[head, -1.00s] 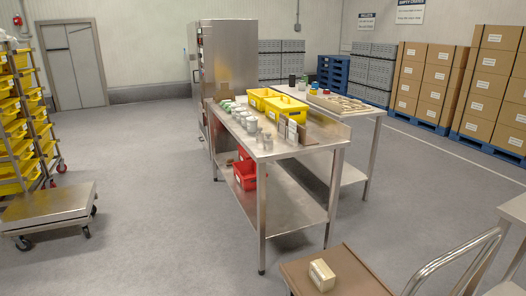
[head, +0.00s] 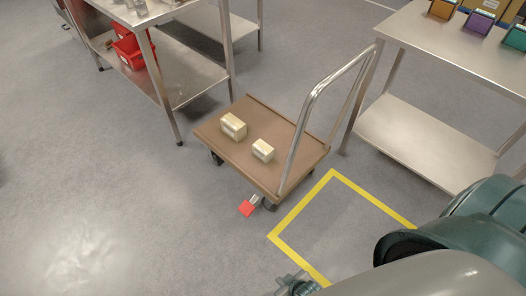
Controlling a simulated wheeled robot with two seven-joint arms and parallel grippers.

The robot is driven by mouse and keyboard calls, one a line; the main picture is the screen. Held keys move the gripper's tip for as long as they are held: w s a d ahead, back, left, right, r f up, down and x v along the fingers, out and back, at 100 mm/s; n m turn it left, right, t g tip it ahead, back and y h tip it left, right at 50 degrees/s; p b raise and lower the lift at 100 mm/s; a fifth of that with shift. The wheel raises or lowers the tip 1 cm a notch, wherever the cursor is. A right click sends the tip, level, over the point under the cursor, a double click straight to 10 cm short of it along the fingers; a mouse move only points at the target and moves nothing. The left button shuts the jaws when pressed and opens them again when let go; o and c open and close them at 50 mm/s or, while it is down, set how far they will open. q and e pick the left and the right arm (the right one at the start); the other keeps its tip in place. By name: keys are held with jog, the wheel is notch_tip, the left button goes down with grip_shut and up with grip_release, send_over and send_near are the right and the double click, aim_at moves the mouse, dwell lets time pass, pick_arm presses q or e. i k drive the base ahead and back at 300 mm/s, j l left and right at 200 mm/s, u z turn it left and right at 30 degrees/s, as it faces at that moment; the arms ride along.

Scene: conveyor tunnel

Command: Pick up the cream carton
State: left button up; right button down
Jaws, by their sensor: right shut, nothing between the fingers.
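Two small cream-coloured cartons lie on the brown deck of a platform cart (head: 210,135) in the middle of the head view. The larger carton (head: 233,126) is toward the cart's far left side. The smaller carton (head: 263,150) is nearer the cart's handle. I cannot tell from their look which one is the task's carton. My right gripper (head: 297,284) shows small at the bottom edge, shut and empty, well apart from the cart and both cartons. Part of it is cut off or hidden by my arm. My left gripper is out of view.
The cart's metal handle (head: 312,105) rises on its right side. A red tag or brake pedal (head: 247,208) is at its near wheel. Yellow floor tape (head: 302,205) lies nearby. Steel tables stand upper left (head: 195,75) and right (head: 415,140). Floor at left is clear.

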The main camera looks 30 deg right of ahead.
aim_at(265, 152)
jog(key=z, duration=1.3)
jog(key=i+l, duration=0.1)
jog(key=i, duration=0.75)
